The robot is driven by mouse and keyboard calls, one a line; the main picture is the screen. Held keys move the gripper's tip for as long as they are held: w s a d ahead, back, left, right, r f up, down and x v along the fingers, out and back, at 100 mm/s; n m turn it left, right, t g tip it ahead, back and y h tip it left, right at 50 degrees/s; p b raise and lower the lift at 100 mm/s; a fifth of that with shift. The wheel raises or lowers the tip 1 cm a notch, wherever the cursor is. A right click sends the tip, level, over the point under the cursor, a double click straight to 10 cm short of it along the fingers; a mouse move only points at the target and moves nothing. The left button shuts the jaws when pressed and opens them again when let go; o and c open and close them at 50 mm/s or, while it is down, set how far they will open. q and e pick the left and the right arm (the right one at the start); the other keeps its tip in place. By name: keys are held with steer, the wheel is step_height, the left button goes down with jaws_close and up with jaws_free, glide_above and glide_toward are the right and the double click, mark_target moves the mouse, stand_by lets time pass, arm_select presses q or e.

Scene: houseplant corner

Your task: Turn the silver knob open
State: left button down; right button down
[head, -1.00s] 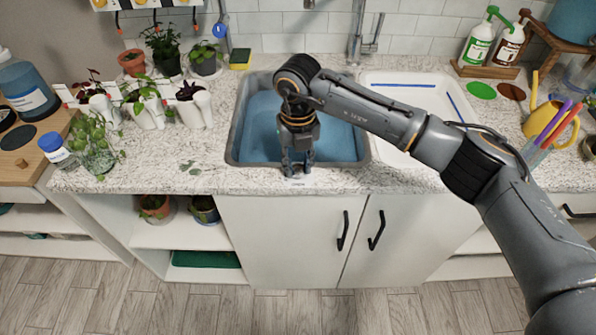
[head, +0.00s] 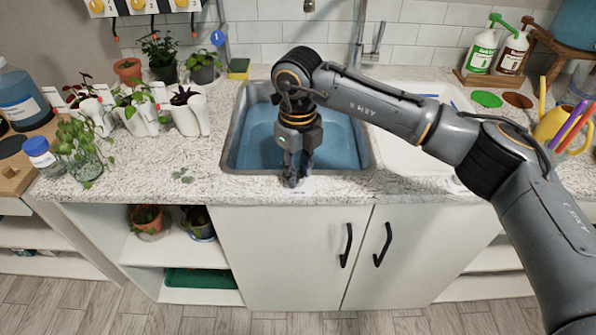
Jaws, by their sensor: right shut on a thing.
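My right gripper (head: 293,181) points straight down at the front rim of the sink. Its fingers are shut low over the counter, on a small thing that they almost wholly cover. From its place this is the silver knob, but its surface and how far it is turned are hidden. A pale label lies on the counter beside the fingertips, partly covered. The sink basin (head: 240,138), holding blue water, lies right behind the gripper. My left gripper is not in view.
A tall tap (head: 360,40) stands behind the sink. Potted plants (head: 188,110) and a glass jar (head: 84,168) stand on the left. A white drainer (head: 400,150) lies under my right arm.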

mark_target(298, 175)
stand_by(0.3)
steer(key=c, duration=1)
jaws_free()
steer(key=shift+c, duration=0.2)
steer(key=shift+r, duration=0.15)
step_height(298, 175, up, 12)
steer(key=shift+f, duration=0.25)
